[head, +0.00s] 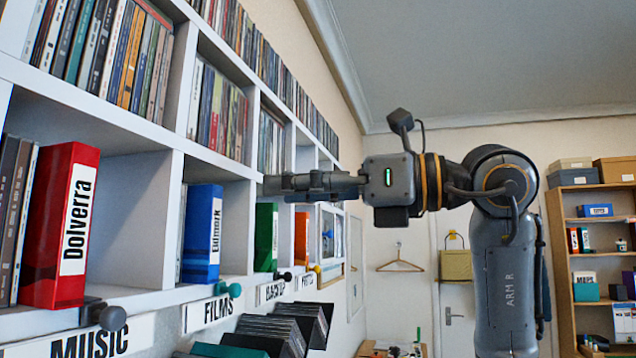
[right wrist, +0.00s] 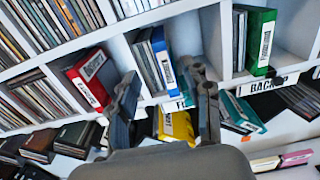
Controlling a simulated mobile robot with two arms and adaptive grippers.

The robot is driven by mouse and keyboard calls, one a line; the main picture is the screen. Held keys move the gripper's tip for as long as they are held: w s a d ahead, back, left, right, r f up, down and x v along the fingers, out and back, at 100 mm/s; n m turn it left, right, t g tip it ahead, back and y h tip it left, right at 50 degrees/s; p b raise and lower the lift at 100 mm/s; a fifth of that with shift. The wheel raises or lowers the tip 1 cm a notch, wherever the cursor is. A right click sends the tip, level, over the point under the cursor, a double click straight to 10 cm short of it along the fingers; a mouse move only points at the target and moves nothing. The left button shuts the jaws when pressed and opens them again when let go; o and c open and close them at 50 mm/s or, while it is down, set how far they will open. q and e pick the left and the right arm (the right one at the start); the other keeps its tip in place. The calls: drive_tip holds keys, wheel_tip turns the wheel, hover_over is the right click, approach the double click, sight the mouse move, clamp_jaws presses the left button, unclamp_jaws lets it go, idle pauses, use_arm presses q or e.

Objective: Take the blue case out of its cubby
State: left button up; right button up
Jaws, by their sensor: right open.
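The blue case (head: 201,235), labelled Eidmark, stands upright in its cubby (head: 226,169) above the FILMS label. In the right wrist view the blue case (right wrist: 161,52) lies beyond the fingertips, roughly between the two fingers. My right gripper (head: 272,185) reaches in from the right in the head view, its fingers pointing left toward the shelf. The right gripper (right wrist: 165,88) is open and empty, apart from the case. My left gripper is not in view.
A red case (head: 62,225) stands in the MUSIC cubby, and a green case (head: 265,237) stands in the BACKUP cubby. Knobs such as the teal one (head: 235,290) jut from the shelf edge. Below, a yellow case (right wrist: 177,126) lies among discs. The cubby's right side is empty.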

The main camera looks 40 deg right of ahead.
sight(218, 193)
drive_tip(key=p+x, duration=0.1)
drive_tip(key=x, duration=0.4)
drive_tip(key=shift+w+a+r+p, duration=0.1)
drive_tip(key=shift+w+a+p, duration=0.1)
drive_tip(key=shift+p, duration=0.1)
drive_tip(key=p+x, duration=0.1)
drive_tip(key=x, duration=0.3)
drive_tip(key=shift+p+x, duration=0.4)
drive_tip(key=shift+x, duration=0.4)
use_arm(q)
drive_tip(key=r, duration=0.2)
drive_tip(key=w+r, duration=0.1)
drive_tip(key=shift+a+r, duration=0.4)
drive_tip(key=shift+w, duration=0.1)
use_arm(e)
clamp_jaws()
